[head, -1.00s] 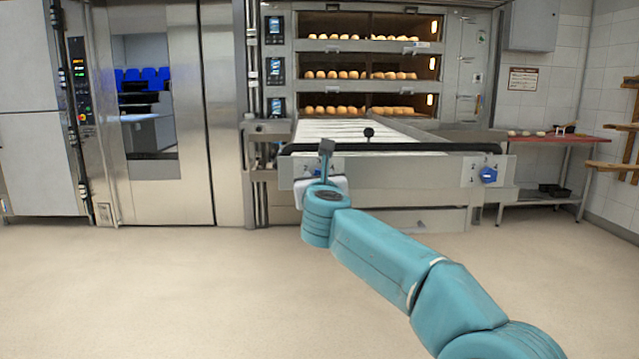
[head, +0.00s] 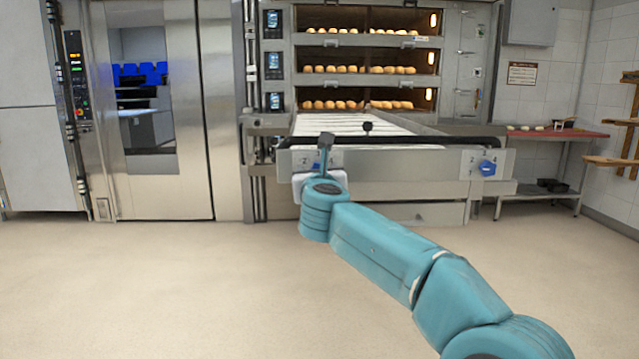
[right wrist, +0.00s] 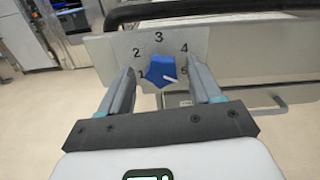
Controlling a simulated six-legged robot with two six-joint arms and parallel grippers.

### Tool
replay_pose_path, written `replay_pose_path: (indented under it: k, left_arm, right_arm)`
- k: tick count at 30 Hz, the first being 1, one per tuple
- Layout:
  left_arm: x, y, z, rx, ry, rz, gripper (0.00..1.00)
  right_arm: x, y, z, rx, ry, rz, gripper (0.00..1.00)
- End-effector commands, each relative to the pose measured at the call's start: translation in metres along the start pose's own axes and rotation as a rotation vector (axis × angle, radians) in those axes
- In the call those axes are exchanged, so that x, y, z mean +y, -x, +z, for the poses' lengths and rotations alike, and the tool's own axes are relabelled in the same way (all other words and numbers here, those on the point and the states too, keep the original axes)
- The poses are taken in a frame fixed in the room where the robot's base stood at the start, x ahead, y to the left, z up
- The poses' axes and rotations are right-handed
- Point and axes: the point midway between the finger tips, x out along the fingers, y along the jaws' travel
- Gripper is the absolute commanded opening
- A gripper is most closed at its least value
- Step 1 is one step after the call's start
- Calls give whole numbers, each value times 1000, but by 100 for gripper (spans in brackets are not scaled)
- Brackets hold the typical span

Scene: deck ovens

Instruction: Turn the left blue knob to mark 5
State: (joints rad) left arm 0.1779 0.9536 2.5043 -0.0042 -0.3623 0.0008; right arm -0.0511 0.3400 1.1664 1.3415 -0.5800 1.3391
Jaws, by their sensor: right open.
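The left blue knob (right wrist: 157,69) sits on a grey panel (right wrist: 205,40) marked 1 to 5 in the right wrist view. Its white pointer line points right and slightly down, close to the 5, which is partly beside my finger. My right gripper (right wrist: 161,73) is open, with one finger on each side of the knob and gaps showing between. In the head view, my right arm reaches the left end of the panel, and my right gripper (head: 319,181) mostly hides this knob. My left gripper is not in view.
A second blue knob (head: 488,168) is at the panel's right end. A black bar (head: 420,144) runs above the panel, before the white loader belt (head: 345,126). Deck ovens with bread stand behind. A side table (head: 560,135) is at right. The floor in front is clear.

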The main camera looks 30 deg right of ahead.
Motion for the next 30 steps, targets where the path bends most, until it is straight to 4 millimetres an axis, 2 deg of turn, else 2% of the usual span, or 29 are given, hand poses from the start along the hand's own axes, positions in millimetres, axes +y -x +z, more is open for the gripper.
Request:
replay_pose_path:
  k: [6, 12, 18, 24, 30]
  left_arm:
    - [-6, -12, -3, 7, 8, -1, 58]
    - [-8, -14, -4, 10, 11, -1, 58]
    - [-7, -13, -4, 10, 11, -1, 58]
    - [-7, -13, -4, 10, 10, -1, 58]
    - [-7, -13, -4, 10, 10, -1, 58]
  right_arm:
    - [0, 49, -1, -4, -3, 4, 64]
    - [0, 103, 1, -4, -3, 4, 64]
    - [0, 141, 2, -4, -3, 3, 64]
    - [-1, 156, 1, -3, -3, 1, 64]
    - [-1, 156, 0, -3, -2, 0, 64]
